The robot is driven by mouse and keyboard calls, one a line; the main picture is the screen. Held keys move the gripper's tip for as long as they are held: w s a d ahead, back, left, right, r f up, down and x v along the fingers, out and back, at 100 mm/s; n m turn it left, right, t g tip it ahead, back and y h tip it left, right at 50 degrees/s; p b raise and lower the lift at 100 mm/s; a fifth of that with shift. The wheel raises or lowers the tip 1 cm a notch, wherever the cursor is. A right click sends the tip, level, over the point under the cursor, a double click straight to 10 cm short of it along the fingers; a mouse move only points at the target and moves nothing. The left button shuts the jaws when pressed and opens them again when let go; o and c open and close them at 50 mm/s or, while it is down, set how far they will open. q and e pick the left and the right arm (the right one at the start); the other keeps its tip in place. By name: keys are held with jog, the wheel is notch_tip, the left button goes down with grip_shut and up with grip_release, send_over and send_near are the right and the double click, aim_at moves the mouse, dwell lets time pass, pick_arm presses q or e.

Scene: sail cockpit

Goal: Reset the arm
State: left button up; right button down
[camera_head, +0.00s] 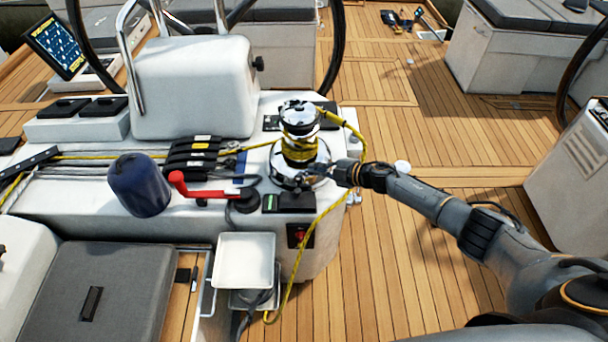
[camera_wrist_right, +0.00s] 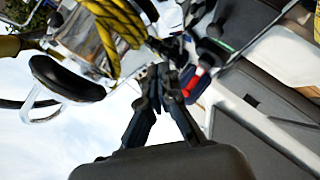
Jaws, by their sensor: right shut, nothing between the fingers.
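My right arm comes in from the right in the head view. Its gripper (camera_head: 318,171) is at the lower front side of the chrome winch (camera_head: 300,118), close to the winch base; I cannot tell whether it touches. In the right wrist view the gripper's dark fingers (camera_wrist_right: 165,75) meet at their tips, shut with nothing between them. A yellow rope (camera_head: 300,150) is wrapped around the winch drum, and its tail hangs down the console front. The rope's coils also show large in the right wrist view (camera_wrist_right: 120,30). My left gripper is not in view.
The white console carries a red-handled lever (camera_head: 205,190), black rope clutches (camera_head: 193,158) and a dark blue covered winch (camera_head: 139,185). A white tray (camera_head: 245,262) hangs at its front. A steering wheel (camera_head: 335,50) stands behind. The wooden deck (camera_head: 390,260) right of the console is clear.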

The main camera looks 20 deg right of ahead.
jog(key=d+r, duration=0.1)
jog(key=d, duration=0.1)
jog(key=s+d+r, duration=0.1)
jog(key=r, duration=0.1)
jog(key=shift+d, duration=0.4)
